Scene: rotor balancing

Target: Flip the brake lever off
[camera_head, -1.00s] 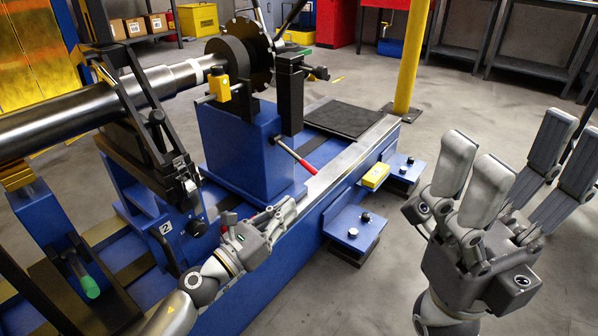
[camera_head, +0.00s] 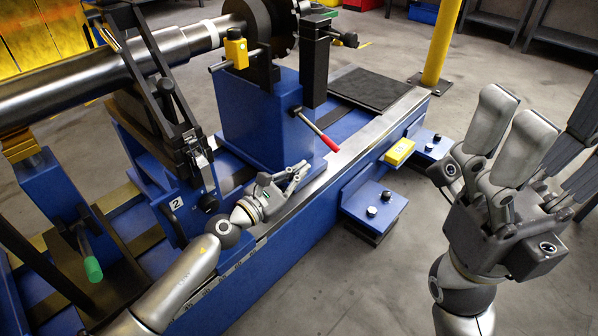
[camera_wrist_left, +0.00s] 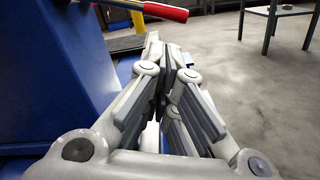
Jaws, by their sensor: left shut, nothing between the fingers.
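A lever with a red grip (camera_head: 320,135) sticks out from the side of a blue pedestal (camera_head: 245,125), its grip pointing down to the right. In the left wrist view the red grip (camera_wrist_left: 165,12) crosses the top edge, beyond and above my fingertips. My left gripper (camera_head: 300,170) is shut and empty, low beside the pedestal and just below the lever, apart from it. Its closed fingers (camera_wrist_left: 165,45) also show in the left wrist view. My right gripper (camera_head: 548,115) is open and empty at the right, fingers pointing up, far from the lever.
A long steel shaft (camera_head: 100,78) runs across the upper left. A green-handled lever (camera_head: 92,268) stands at the lower left.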

